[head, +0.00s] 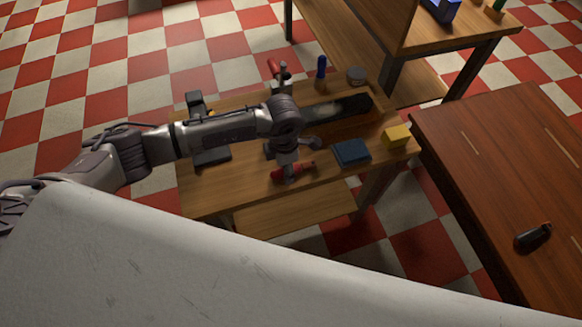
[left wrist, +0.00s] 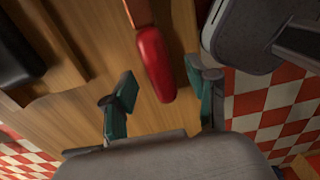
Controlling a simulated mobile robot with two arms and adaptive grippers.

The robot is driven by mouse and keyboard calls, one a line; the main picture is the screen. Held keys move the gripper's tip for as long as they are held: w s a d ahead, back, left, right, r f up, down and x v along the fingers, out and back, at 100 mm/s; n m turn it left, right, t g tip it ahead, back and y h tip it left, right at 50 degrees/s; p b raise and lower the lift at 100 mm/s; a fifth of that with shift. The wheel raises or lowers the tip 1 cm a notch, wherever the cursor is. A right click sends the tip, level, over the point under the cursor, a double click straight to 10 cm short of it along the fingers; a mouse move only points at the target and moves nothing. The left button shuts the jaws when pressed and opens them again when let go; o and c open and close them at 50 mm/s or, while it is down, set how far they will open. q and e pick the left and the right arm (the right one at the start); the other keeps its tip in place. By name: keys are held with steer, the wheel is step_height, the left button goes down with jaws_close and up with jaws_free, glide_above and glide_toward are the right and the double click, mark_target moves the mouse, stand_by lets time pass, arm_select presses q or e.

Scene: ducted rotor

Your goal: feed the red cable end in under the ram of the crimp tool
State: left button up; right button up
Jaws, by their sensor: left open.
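A red elongated piece, which I take for the red cable end (head: 306,168), lies on the small wooden table under my left gripper (head: 289,178). In the left wrist view the red piece (left wrist: 153,62) has a rounded end and an orange-brown strip running up from it. My left gripper's green fingers (left wrist: 158,84) are apart, one on each side of its near end, with visible gaps. A dark upright device (head: 195,101) on the table's left, partly behind my arm, may be the crimp tool; its ram cannot be made out. My right gripper is not in view.
On the wooden table (head: 205,202) are a dark blue box (head: 351,152), a yellow block (head: 397,135), a long black tray (head: 351,106), a blue-handled tool (head: 321,68), a grey round tin (head: 356,75) and a red-topped metal piece (head: 276,68). The front left is bare.

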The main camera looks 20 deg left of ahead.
arm_select(q)
steer(key=shift+f, duration=0.2)
jaws_close()
steer(key=shift+r, duration=0.1)
